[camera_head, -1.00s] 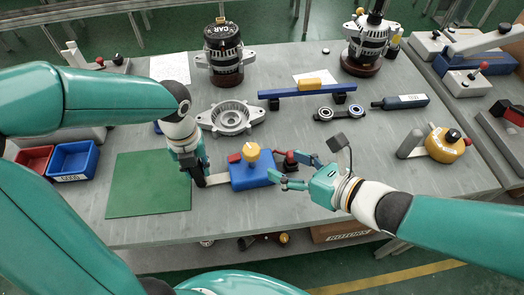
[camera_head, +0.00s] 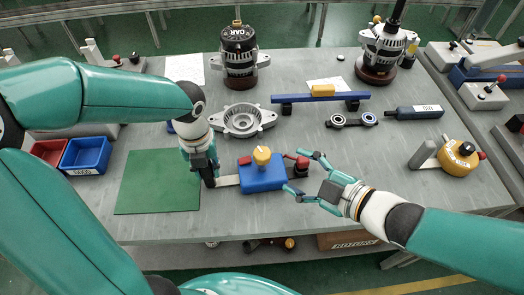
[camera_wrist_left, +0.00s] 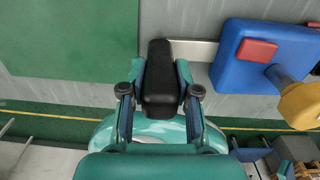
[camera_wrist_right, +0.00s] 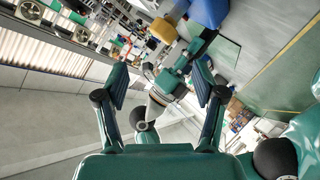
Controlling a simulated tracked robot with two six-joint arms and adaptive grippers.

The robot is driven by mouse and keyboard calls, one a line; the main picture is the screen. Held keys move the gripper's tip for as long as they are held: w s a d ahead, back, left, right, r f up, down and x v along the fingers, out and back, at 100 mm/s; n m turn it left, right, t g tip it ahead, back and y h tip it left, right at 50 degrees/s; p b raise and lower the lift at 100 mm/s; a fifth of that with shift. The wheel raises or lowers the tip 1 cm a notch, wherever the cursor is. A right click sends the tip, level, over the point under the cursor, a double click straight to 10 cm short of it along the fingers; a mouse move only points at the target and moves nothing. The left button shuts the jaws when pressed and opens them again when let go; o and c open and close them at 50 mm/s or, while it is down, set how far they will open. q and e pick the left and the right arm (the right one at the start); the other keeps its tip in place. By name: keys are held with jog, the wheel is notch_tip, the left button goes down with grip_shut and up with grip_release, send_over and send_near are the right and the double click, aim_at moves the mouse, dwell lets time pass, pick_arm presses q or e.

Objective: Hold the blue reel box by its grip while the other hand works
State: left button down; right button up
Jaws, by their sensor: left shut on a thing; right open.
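The blue reel box (camera_head: 258,180) lies on the grey bench, with a yellow knob (camera_head: 262,155) and a red button on top. A metal strip runs from its left side to a black grip (camera_wrist_left: 160,90). My left gripper (camera_head: 207,172) is shut on that grip; the left wrist view shows its two fingers (camera_wrist_left: 160,95) on either side of it. A small dark red-knobbed part (camera_head: 301,166) is at the box's right end. My right gripper (camera_head: 296,174) is open beside that end, its fingers spread around the red-knobbed part; I cannot tell whether they touch it.
A green mat (camera_head: 157,182) lies left of the box, with blue (camera_head: 86,155) and red bins beyond. A metal housing (camera_head: 242,120), a blue bar (camera_head: 320,98) and a linked bearing part (camera_head: 352,120) lie behind. A yellow round device (camera_head: 458,158) is at the right.

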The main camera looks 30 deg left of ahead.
aim_at(264, 154)
jog(key=w+a+f+m, duration=0.1)
jog(key=a+m, duration=0.2)
jog(key=w+a+f+m, duration=0.1)
jog(key=a+f+m, duration=0.1)
jog(key=a, duration=0.2)
jog(key=w+a+f+m, duration=0.1)
jog(key=a+m, duration=0.2)
jog(key=shift+w+a+f+m, duration=0.25)
jog(key=shift+w+a+m, duration=0.05)
dwell(0.4)
jog(key=c, duration=1.2)
jog(key=shift+o, duration=0.2)
